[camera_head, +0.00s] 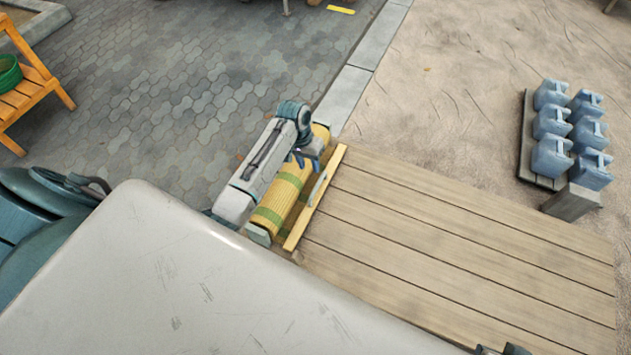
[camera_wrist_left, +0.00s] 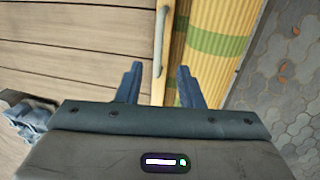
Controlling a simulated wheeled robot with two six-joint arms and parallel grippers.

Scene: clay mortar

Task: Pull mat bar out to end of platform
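The mat is a yellow roll with green bands (camera_head: 283,192) at the left end of the plank platform (camera_head: 450,235). The mat bar, a pale wooden strip (camera_head: 298,226), lies along the roll's right side and carries a grey handle (camera_head: 322,184). My left gripper (camera_head: 307,158) is over the roll and bar near their far end. In the left wrist view its fingers (camera_wrist_left: 157,82) are spread, one on each side of the bar's line, with the handle (camera_wrist_left: 161,35) ahead between them. I cannot tell whether they touch anything. My right gripper does not show clearly.
Blue jugs (camera_head: 551,121) stand on a dark pallet (camera_head: 527,140) beyond the platform's far right, with a grey block (camera_head: 571,202) beside them. An orange wooden stand (camera_head: 35,90) with a green bowl (camera_head: 9,73) is at far left. The platform planks right of the bar are clear.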

